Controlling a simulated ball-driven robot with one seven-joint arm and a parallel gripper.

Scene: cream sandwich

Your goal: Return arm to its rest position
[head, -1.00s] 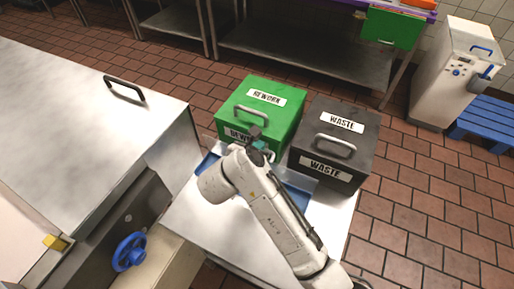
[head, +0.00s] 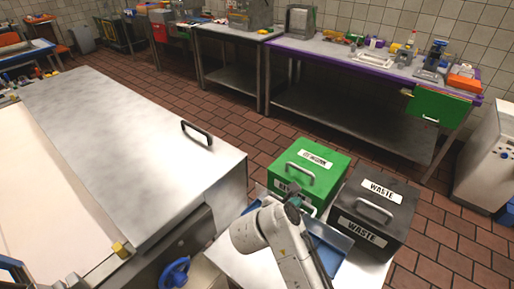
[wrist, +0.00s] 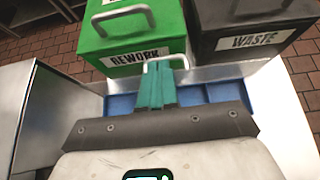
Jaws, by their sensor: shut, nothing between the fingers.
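My arm (head: 285,250) reaches up from the lower edge of the head view. My gripper (head: 292,198) is at its end, in front of the green REWORK box (head: 325,165). In the wrist view my gripper's teal fingers (wrist: 163,85) are together with nothing between them. They point at the front of the REWORK box (wrist: 118,30) and overlap its lower handle in the picture. I cannot tell whether they touch it.
A dark WASTE box (head: 385,195) stands right of the green one. A blue tray (head: 328,240) lies under the arm on a steel surface. A large steel cover (head: 140,130) is at left. A cluttered workbench (head: 340,52) runs behind. Open tiled floor lies between.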

